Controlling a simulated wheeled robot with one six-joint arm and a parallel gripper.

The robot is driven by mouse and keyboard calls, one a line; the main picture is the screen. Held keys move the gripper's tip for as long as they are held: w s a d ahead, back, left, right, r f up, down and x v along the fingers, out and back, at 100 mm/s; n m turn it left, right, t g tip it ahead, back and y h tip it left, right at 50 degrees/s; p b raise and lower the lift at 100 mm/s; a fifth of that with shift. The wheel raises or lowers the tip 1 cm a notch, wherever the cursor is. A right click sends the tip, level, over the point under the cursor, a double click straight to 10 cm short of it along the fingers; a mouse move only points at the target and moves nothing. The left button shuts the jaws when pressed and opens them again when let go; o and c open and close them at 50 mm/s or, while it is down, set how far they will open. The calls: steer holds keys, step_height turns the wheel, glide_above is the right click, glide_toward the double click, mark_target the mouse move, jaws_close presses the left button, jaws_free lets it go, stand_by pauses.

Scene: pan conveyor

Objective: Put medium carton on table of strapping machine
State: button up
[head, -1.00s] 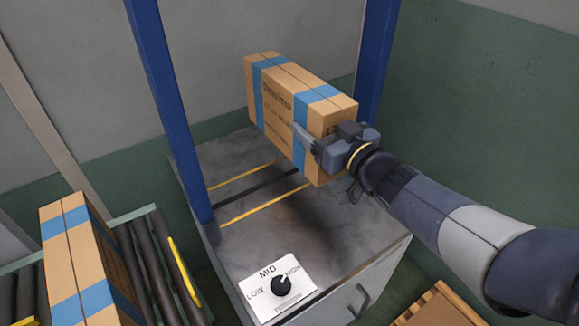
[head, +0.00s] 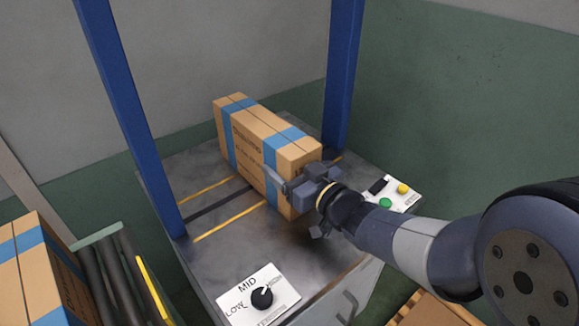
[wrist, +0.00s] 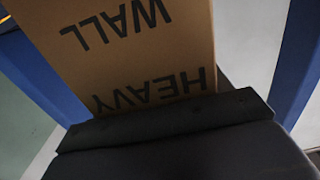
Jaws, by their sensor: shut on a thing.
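The medium carton (head: 265,150), brown with blue bands, is upright over the middle of the strapping machine's table (head: 305,262), between the two blue posts. I cannot tell whether its bottom touches the grey top. My gripper (head: 291,183) is shut on the carton's near right end. In the wrist view the carton's printed side (wrist: 130,60) fills the middle, with a dark jaw (wrist: 165,120) across it. The far side of the carton is hidden.
Blue posts (head: 130,120) and (head: 343,75) stand on both sides of the table. A dial panel (head: 258,296) is at the front and a button panel (head: 392,194) at the right. Another carton (head: 35,275) stands by the roller conveyor (head: 120,275) at lower left.

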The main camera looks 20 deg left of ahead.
steer(key=o, duration=1)
steer(key=shift+f, duration=0.15)
steer(key=shift+c, duration=0.2)
steer(key=o, duration=0.5)
steer(key=shift+c, duration=0.2)
steer(key=p+v, duration=0.1)
steer(key=v, duration=1.1)
